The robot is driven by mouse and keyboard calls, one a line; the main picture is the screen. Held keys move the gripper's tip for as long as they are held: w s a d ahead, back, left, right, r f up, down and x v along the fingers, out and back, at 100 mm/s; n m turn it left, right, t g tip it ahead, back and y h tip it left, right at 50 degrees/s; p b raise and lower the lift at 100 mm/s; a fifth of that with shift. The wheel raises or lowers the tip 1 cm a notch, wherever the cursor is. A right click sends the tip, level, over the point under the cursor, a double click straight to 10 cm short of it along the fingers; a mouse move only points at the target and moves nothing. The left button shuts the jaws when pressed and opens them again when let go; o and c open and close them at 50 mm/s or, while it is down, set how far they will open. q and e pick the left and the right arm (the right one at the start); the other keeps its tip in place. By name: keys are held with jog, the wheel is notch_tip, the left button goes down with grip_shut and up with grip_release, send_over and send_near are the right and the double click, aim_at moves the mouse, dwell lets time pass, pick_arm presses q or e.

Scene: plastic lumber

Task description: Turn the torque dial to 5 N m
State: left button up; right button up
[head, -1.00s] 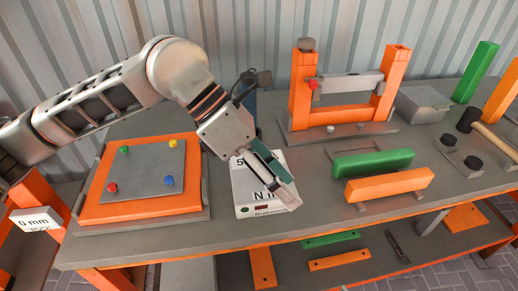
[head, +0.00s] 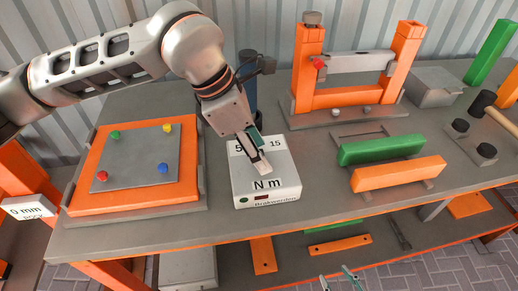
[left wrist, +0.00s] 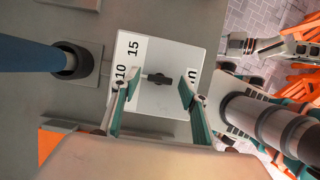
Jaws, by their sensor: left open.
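The torque box (head: 283,180) is a pale box on the bench, marked 5, 15 and N m in the head view. Its dial (left wrist: 158,78) is a small dark knob with a bar, seen in the left wrist view between labels 10, 15 and part of N m. The bar lies along the line towards the 10 side; its exact setting is unclear. My left gripper (left wrist: 154,90) is open over the box, with one finger either side of the dial and apart from it. In the head view the left gripper (head: 258,160) hides the dial. My right gripper (head: 335,274) is open and empty at the bottom edge.
A blue post (head: 250,85) stands close behind the box. An orange board with a grey plate (head: 138,160) lies to the left. Green (head: 380,149) and orange (head: 398,174) bars lie to the right, before an orange frame (head: 345,98).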

pick_arm(q)
jog(key=shift+f, duration=0.2)
jog(key=shift+c, duration=0.3)
pick_arm(e)
jog(key=shift+w+r, duration=0.2)
jog(key=shift+w, duration=0.05)
pick_arm(q)
jog(key=c, duration=1)
